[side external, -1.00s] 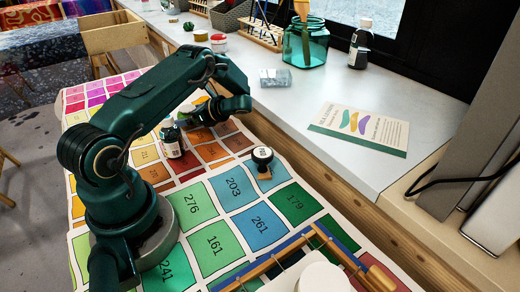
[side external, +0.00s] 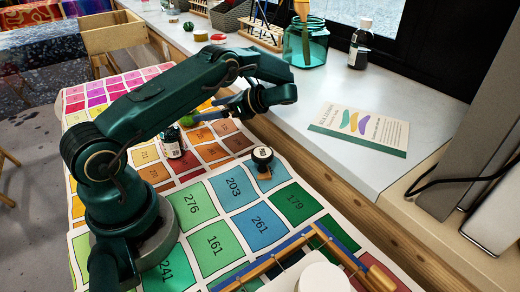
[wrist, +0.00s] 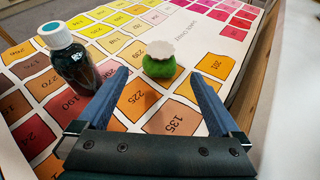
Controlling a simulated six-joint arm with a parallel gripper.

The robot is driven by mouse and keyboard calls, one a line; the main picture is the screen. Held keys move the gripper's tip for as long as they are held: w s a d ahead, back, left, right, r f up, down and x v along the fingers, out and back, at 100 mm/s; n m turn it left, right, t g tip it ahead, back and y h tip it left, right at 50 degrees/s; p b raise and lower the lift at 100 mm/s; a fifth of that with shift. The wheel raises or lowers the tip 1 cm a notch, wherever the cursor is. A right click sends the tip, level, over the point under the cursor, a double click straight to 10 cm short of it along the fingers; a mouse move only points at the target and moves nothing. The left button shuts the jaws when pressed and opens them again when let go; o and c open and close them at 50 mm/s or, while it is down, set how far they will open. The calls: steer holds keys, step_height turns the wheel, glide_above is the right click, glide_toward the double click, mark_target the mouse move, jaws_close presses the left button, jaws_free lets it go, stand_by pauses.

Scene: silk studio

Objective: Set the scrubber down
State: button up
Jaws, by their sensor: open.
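The scrubber, a green tuft with a pale scalloped top (wrist: 160,62), stands upright on the printed colour-chart cloth (wrist: 180,118). In the side view its green part (side external: 187,121) shows small beside the dark bottle. My gripper (wrist: 160,72) is open, its two blue-grey fingers wide apart. In the wrist view the scrubber sits just beyond the fingertips, framed between them, with a visible gap on each side. In the side view my gripper (side external: 204,110) is to the right of the scrubber, with nothing seen in it.
A dark bottle with a pale cap (wrist: 70,58) stands left of the scrubber, close to my left-hand finger. It also shows in the side view (side external: 173,143). A small black-topped stamp (side external: 262,155) stands nearer the camera. A wooden frame (side external: 270,262) lies at the front.

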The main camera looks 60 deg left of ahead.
steer(key=d+r+n+t+h, duration=0.2)
steer(key=d+r+t, duration=0.1)
steer(key=d+r, duration=0.25)
steer(key=s+d+r+n+t+h, duration=0.3)
steer(key=s+d+n+t+h, duration=0.1)
steer(key=d, duration=0.6)
steer(key=s+d+r+n+t+h, duration=0.3)
steer(key=s+d+n+t+h, duration=0.2)
steer(key=d, duration=0.6)
steer(key=shift+s+t, duration=0.6)
steer(key=shift+s, duration=0.3)
